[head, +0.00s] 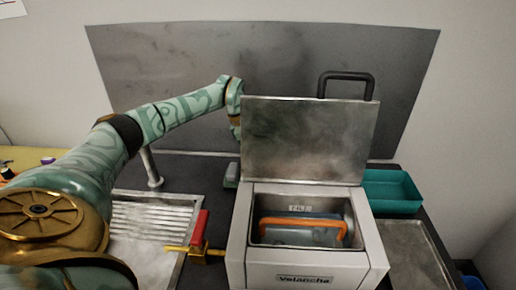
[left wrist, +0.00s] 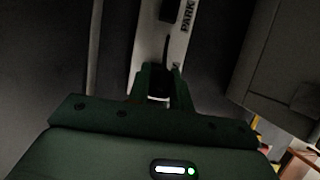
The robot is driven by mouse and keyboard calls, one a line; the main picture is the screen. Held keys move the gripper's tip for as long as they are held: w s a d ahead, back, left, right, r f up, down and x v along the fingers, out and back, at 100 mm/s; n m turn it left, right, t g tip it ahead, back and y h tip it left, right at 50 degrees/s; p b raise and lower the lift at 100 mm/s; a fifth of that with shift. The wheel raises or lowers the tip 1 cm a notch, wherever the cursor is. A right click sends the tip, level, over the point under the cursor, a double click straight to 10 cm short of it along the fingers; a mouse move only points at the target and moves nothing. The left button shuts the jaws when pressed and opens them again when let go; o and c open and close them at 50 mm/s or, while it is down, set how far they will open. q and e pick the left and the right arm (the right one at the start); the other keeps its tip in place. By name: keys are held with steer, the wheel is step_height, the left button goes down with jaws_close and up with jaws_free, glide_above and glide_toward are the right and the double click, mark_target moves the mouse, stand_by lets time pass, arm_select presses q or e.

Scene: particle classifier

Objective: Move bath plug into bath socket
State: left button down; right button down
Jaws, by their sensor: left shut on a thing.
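In the head view my left arm reaches to the back of the white bath (head: 240,250), and its gripper is hidden behind the raised metal lid (head: 308,140). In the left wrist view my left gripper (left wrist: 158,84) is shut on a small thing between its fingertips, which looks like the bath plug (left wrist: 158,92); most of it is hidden. Beyond the fingertips is a pale strip (left wrist: 146,48) lettered PARK, with a dark block (left wrist: 171,10) on it. I cannot tell whether this block is a socket. I cannot make out the bath socket. My right gripper is not in view.
The bath holds an orange handle (head: 303,222). A black handle (head: 346,75) rises behind the lid. A ribbed sink tray (head: 150,220) and a red and yellow valve (head: 199,235) are at left, a teal bin (head: 392,188) and metal tray (head: 415,255) at right.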

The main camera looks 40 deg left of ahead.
arm_select(q)
steer(key=shift+f+b, duration=0.5)
steer(key=shift+f, duration=1)
steer(key=c, duration=1.2)
jaws_free()
steer(key=shift+o, duration=0.2)
steer(key=shift+r, duration=0.1)
steer(key=p+v, duration=0.4)
steer(key=v, duration=1.2)
steer(key=shift+p, duration=0.35)
steer(key=shift+r, duration=0.2)
